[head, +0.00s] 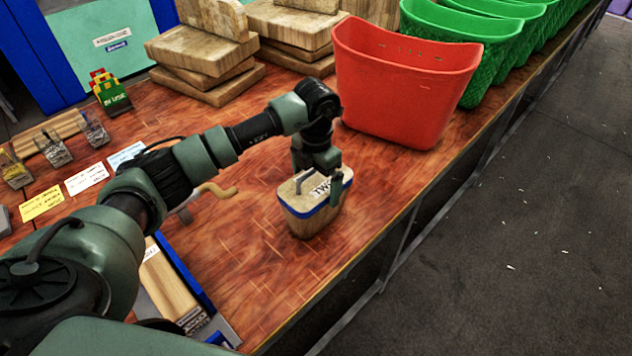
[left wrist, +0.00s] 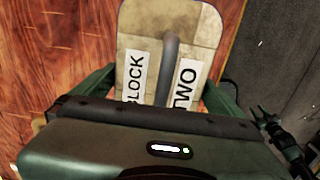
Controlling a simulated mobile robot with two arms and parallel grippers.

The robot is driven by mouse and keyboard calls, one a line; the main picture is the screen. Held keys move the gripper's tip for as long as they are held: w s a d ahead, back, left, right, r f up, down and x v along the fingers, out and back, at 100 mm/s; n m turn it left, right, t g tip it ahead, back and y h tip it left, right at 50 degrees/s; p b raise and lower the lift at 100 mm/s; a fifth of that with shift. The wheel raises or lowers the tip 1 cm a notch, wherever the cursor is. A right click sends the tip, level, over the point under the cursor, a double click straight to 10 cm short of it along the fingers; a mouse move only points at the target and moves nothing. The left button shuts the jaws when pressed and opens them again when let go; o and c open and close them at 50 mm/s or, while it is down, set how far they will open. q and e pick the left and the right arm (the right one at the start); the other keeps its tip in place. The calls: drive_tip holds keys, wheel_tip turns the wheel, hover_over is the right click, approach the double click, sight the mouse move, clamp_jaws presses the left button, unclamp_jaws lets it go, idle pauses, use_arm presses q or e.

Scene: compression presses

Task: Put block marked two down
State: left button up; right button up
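The block marked two (head: 312,213) is a wooden block with a blue band near its top, a grey handle and a "TWO" label. It stands upright over the wooden bench near its right edge. I cannot tell whether its underside touches the bench. My left gripper (head: 321,181) is above it, pointing down. In the left wrist view, the fingers lie against both sides of the block (left wrist: 180,25), with the handle between them. A dark green mechanism at the right of that view, probably my right gripper (left wrist: 264,118), is small, its opening unclear.
A red bin (head: 402,90) stands behind the block, with green bins (head: 487,50) beyond. Stacked wooden boards (head: 205,72) are at the back. Cards (head: 86,179) and small clear containers lie left. A blue-edged tray (head: 185,275) is in front. Bench around the block is clear.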

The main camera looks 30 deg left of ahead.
use_arm(q)
drive_tip(key=shift+w+r+b, duration=0.1)
drive_tip(key=shift+r+b, duration=0.2)
drive_tip(key=shift+r, duration=0.25)
wheel_tip(320, 180, up, 11)
drive_tip(key=b, duration=0.3)
